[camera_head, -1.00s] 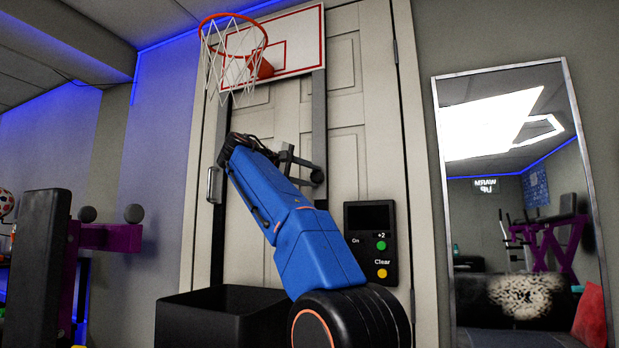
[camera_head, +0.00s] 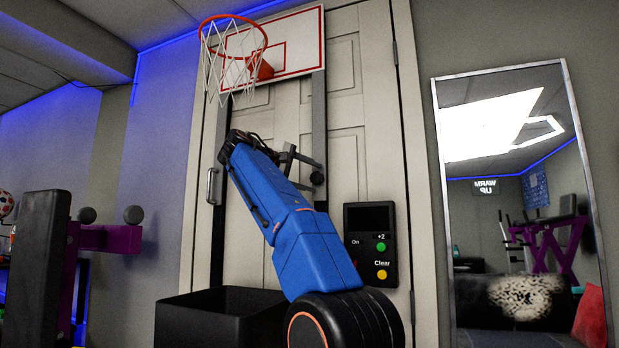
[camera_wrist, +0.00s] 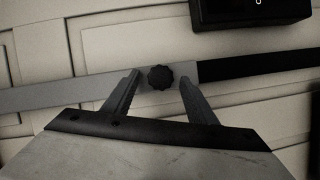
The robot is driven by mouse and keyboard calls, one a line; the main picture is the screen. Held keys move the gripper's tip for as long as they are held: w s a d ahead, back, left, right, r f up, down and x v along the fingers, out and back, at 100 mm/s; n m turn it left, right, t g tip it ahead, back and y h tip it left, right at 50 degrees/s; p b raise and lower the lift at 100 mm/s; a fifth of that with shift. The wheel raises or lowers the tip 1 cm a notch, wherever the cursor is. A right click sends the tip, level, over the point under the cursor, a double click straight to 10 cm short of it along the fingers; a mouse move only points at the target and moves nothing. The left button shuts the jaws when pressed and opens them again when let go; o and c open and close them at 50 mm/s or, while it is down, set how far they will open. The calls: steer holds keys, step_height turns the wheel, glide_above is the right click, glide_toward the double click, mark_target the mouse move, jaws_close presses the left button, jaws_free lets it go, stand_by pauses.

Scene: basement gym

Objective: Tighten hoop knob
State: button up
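The hoop knob is a small dark, ridged round knob (camera_wrist: 161,77) on a grey upright of the hoop frame. In the wrist view it sits between the tips of my gripper (camera_wrist: 159,72), with a visible gap to each finger. My gripper is open. In the head view the knob (camera_head: 317,177) is on the right upright, and my gripper (camera_head: 313,172) is beside it, partly hidden by my blue arm. The basketball hoop (camera_head: 233,37) with its white backboard and net is above, on the door.
A black scoring panel (camera_head: 371,243) with green and yellow buttons hangs right of my arm. A black bin (camera_head: 215,315) stands below the hoop. A tall mirror (camera_head: 525,210) is on the right. Dark and purple gym equipment (camera_head: 95,236) is on the left.

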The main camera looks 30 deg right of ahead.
steer(key=v, duration=1.7)
steer(key=shift+a, duration=0.15)
steer(key=shift+s, duration=0.1)
steer(key=s+d+f+n+t+y, duration=0.1)
steer(key=s+d+f+n+y, duration=0.2)
steer(key=f, duration=1)
steer(key=s+d+f+n+t+y, duration=0.1)
steer(key=s+d+f+y, duration=0.35)
steer(key=f, duration=0.85)
steer(key=s+a+f+m+y, duration=0.1)
steer(key=s+a+f+y, duration=0.1)
steer(key=s+f, duration=0.7)
steer(key=s+a+f+m+g+y, duration=0.1)
steer(key=s+f, duration=0.8)
steer(key=f, duration=1.1)
steer(key=s+a+f+m+y, duration=0.2)
steer(key=s+a+f+y, duration=0.3)
steer(key=s+f, duration=0.5)
step_height(320, 180, down, 5)
steer(key=shift+r+g+y, duration=0.1)
steer(key=shift+g+y, duration=0.25)
steer(key=shift+g, duration=0.05)
